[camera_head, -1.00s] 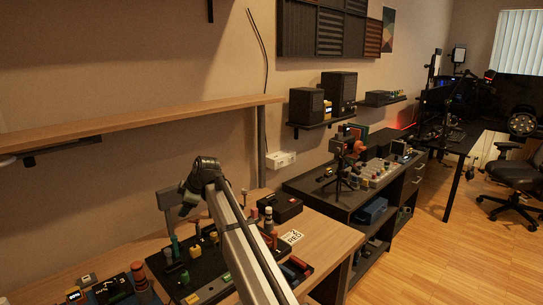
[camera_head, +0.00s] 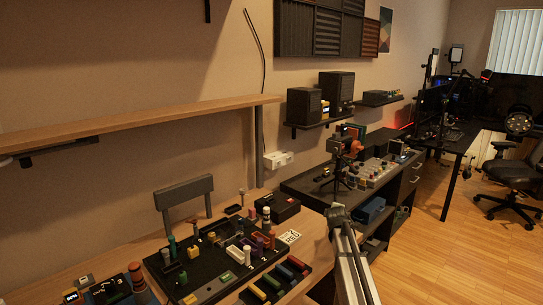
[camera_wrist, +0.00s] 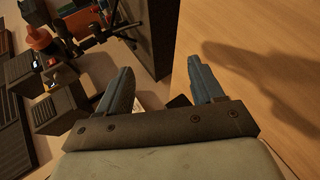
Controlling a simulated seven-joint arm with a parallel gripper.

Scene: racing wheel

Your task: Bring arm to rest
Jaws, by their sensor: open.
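My gripper shows in the wrist view (camera_wrist: 160,88). Its two blue-grey fingers stand wide apart with nothing held between them. Past the fingers are the floor and dark furniture. In the head view my arm reaches up from the bottom edge, right of the wooden workbench (camera_head: 90,262); the gripper itself cannot be made out there.
On the workbench lie a black board (camera_head: 170,268) with pegs and coloured blocks, a tray of coloured bars (camera_head: 275,283) and a black box (camera_head: 277,207). A dark cabinet (camera_head: 310,190) stands behind my arm. A wooden shelf (camera_head: 130,123) runs above the bench. Wooden floor (camera_head: 440,250) is open at right.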

